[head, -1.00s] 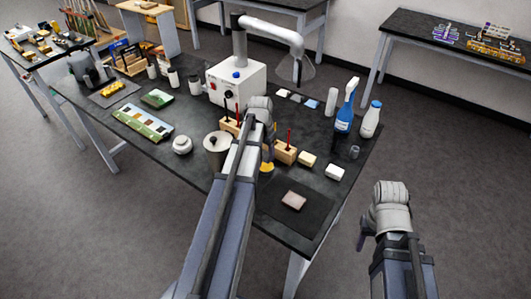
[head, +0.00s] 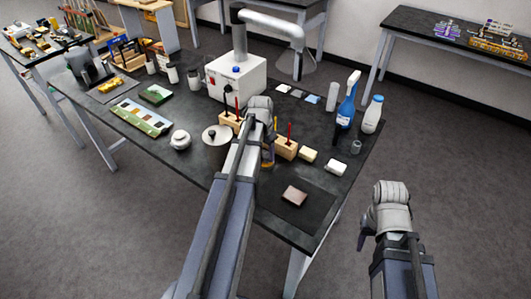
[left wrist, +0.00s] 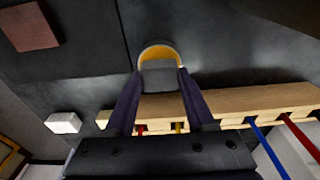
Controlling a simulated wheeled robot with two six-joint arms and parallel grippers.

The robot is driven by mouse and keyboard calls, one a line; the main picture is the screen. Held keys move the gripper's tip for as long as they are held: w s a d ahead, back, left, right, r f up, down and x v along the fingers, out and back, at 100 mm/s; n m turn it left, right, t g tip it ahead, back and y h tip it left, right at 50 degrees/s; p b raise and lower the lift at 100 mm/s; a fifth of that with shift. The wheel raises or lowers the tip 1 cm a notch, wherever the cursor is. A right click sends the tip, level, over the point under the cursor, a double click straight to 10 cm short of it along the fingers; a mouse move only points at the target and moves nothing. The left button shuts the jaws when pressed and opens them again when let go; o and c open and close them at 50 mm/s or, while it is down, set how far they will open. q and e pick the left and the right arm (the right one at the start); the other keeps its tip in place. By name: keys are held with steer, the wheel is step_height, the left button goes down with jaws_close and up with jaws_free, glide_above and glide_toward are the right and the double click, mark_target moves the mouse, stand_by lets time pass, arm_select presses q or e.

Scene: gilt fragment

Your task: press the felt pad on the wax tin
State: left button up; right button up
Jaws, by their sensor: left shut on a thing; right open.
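The wax tin (left wrist: 158,47) is a round tin with a yellow-orange inside, standing on the dark tabletop in front of the wooden rack. In the head view only a small part of the tin (head: 266,165) shows beneath my left arm. My left gripper (left wrist: 159,85) is shut on the grey felt pad (left wrist: 159,73). The pad overlaps the near part of the tin in the left wrist view; I cannot tell whether it touches the wax. The left gripper also shows in the head view (head: 266,152). My right gripper (head: 363,235) is open and empty, off the table's right side.
The wooden rack (left wrist: 220,104) with coloured sticks stands close beside the tin. A cream block (head: 308,155) and a white block (head: 336,167) lie to its right. A reddish-brown square (head: 294,196) lies on a dark mat. A lidded white jar (head: 180,139) stands left.

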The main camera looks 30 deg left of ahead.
arm_select(q)
steer(key=shift+f+b, duration=0.55)
stand_by(1.4)
steer(key=shift+r, duration=0.15)
step_height(320, 180, up, 7)
steer(key=p, duration=0.7)
